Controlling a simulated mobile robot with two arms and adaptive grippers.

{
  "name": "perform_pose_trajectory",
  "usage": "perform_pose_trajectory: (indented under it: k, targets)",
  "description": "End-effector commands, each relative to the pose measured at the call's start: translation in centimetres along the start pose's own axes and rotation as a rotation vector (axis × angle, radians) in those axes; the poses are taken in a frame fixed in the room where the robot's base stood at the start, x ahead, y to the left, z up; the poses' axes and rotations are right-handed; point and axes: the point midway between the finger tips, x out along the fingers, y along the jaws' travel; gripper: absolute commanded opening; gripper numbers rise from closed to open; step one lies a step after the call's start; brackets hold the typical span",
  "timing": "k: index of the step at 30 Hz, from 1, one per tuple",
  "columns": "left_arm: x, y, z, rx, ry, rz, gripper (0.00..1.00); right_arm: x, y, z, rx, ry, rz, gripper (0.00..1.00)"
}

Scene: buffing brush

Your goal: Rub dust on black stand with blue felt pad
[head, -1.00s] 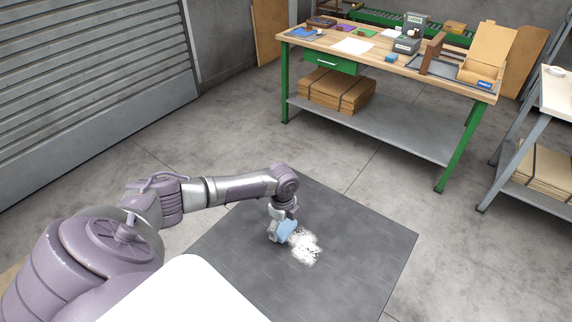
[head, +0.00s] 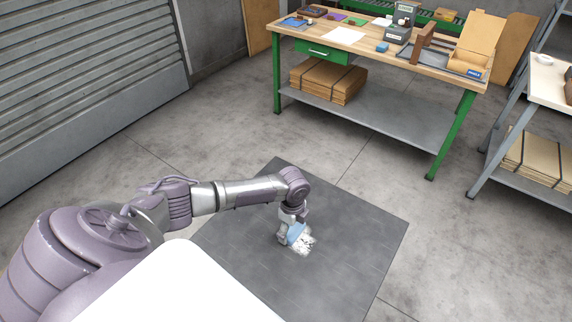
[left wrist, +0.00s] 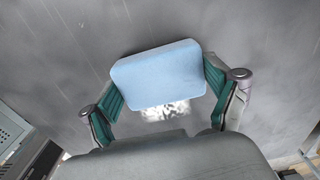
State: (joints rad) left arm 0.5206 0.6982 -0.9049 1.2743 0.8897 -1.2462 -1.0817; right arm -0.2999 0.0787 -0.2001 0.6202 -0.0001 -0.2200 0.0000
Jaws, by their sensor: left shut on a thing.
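The blue felt pad (left wrist: 158,75) is held between the two fingers of my left gripper (left wrist: 165,95) in the left wrist view. In the head view the pad (head: 296,233) shows at the tip of my left gripper (head: 290,236), low over the black stand (head: 350,240). White dust (head: 305,245) lies on the stand beside and partly behind the pad. The dust (left wrist: 172,111) also shows below the pad in the left wrist view. I cannot tell whether the pad touches the surface. My right gripper is not in view.
A workbench (head: 350,45) with green legs stands beyond the stand, with boxes, papers and tools on top. Bundled cardboard (head: 328,82) lies on its lower shelf. A second table (head: 550,85) is at the right edge. Concrete floor between is clear.

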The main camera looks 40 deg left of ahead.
Motion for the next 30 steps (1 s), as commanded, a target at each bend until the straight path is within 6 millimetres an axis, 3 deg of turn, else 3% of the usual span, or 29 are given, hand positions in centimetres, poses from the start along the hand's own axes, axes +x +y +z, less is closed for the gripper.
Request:
perform_pose_trajectory:
  k: [30]
  targets:
    - [0.1,0.1,-6.1,0.001,0.002,0.002,0.60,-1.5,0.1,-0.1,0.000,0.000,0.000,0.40]
